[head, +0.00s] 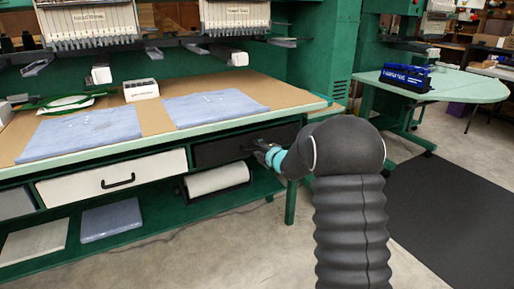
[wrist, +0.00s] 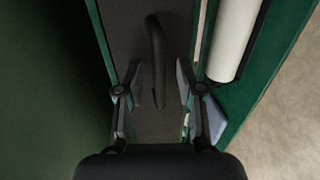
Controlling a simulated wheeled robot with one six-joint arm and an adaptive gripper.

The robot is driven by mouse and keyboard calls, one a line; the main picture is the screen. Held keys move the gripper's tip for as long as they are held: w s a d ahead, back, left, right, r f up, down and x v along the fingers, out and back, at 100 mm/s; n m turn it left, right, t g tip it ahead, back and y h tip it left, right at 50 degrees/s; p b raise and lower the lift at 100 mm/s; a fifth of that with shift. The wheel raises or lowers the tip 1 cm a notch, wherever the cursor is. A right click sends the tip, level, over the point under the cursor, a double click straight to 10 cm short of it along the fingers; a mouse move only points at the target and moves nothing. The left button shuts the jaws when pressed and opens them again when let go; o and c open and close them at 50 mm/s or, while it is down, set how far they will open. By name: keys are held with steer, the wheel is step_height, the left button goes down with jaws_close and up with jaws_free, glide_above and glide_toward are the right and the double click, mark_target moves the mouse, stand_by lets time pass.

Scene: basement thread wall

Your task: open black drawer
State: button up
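The black drawer (head: 218,149) is set in the green workbench, right of a white drawer, and looks closed. Its dark front (wrist: 135,25) fills the middle of the wrist view. Its curved black handle (wrist: 155,45) stands out from the front and runs down between my fingers. My gripper (wrist: 158,80) is open, with one finger on each side of the handle and a visible gap to both. In the head view my gripper (head: 262,152) is at the right part of the drawer front, partly hidden by my arm, and the handle is mostly hidden there.
A white drawer (head: 112,178) with a black handle is to the left. A white roll (head: 217,180) hangs just below the black drawer. Folded blue cloths (head: 215,107) lie on the bench top. A green bench leg (head: 291,202) stands close to my arm. The floor in front is clear.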

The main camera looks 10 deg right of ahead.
steer(key=shift+w+a+f, duration=0.1)
steer(key=shift+w+a, duration=0.05)
steer(key=shift+w, duration=0.25)
jaws_close()
steer(key=shift+s, duration=0.1)
